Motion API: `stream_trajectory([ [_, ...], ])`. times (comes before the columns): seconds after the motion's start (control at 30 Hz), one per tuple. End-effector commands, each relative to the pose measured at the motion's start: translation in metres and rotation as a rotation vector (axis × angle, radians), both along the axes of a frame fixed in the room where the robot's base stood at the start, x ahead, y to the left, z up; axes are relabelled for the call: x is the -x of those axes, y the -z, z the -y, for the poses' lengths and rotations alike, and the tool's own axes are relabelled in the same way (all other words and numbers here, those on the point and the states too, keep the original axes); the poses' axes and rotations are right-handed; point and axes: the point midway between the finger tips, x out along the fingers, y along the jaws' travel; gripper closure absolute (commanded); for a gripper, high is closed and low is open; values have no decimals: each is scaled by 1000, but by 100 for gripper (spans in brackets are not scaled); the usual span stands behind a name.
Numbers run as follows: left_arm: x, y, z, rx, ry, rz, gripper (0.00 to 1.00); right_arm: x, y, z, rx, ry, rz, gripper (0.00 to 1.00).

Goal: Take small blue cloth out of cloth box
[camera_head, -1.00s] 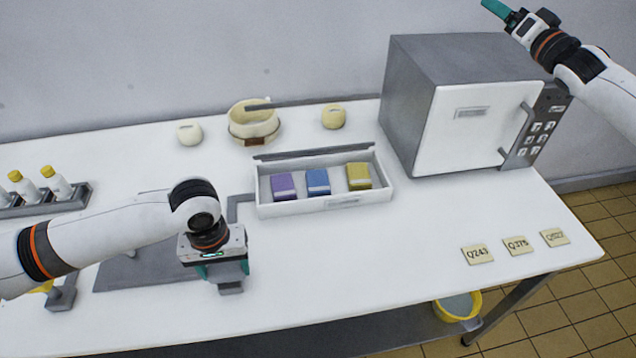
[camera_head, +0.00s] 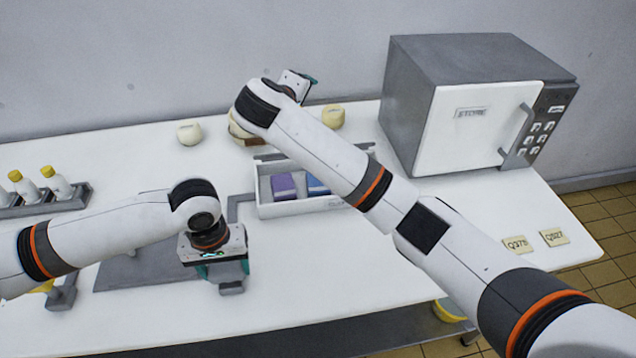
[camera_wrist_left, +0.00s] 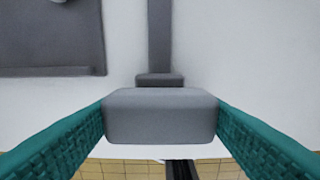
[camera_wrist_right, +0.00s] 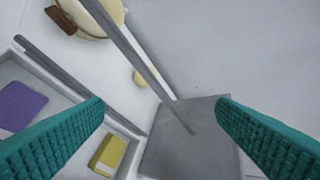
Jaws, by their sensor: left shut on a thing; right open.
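The white cloth box (camera_head: 285,209) stands on the table, with a purple cloth (camera_head: 284,186) and the small blue cloth (camera_head: 317,187) in it. My right forearm covers part of the blue cloth and hides the box's right end. The right wrist view shows the purple cloth (camera_wrist_right: 20,105) and a yellow cloth (camera_wrist_right: 108,154); the blue one is not visible there, with a finger across the space between them. My right gripper (camera_wrist_right: 160,112) is open and empty, above and behind the box. My left gripper (camera_wrist_left: 160,125) is shut on a grey block (camera_wrist_left: 160,115) near the table's front.
A grey and white oven (camera_head: 470,120) stands right of the box. Bottles (camera_head: 55,183) stand at left. Label cards (camera_head: 553,237) lie at right.

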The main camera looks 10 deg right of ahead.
Motion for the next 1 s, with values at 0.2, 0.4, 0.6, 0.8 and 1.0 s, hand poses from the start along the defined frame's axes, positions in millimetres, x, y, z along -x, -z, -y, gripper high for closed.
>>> stream_trajectory([
  [0.2, 1, 2, -1, -4, 0, -4, 57, -7, 58, 43, -467, 402, -343, 20],
  [0.4, 1, 2, -1, -4, 0, -4, 57, 11, 90, 40, -751, 653, -594, 20],
  [0.6, 1, 2, -1, -4, -1, -4, 57, 20, 107, 33, -839, 739, -692, 20],
  [0.8, 1, 2, -1, -4, -1, -4, 57, 20, 142, 34, -841, 742, -694, 20],
  [1.0, 1, 1, -1, -3, -1, -4, 57, 19, 164, 34, -841, 740, -691, 20],
])
